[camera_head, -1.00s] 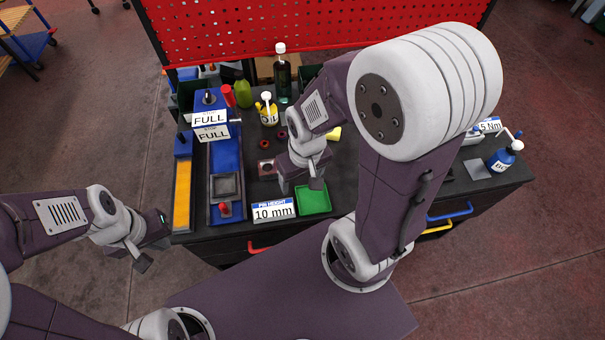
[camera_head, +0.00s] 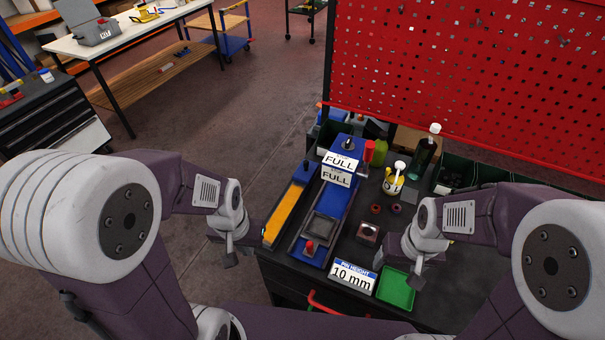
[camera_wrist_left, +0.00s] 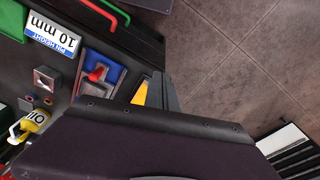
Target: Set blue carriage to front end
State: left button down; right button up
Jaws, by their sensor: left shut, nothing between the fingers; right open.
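A long blue vacuum fixture (camera_head: 342,199) lies on the dark table, with a dark square frame and a red knob (camera_head: 309,248) at its near end. At its far end stands a blue block with a black knob, partly behind "FULL" signs. My left gripper (camera_head: 231,259) is shut and empty, left of the table's near corner. My right gripper (camera_head: 410,276) is open above the table, near the green tray.
A "10 mm" sign (camera_head: 352,275) and a green tray (camera_head: 397,289) lie near the front edge. A yellow oil can (camera_head: 392,182), a dark bottle (camera_head: 422,160) and a red pegboard (camera_head: 465,75) are behind. Open floor lies left of the table.

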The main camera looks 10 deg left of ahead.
aim_at(306, 170)
jog(key=j+z, duration=0.35)
jog(key=i+j+z, duration=0.1)
jog(key=z, duration=0.25)
jog(key=j+z, duration=0.35)
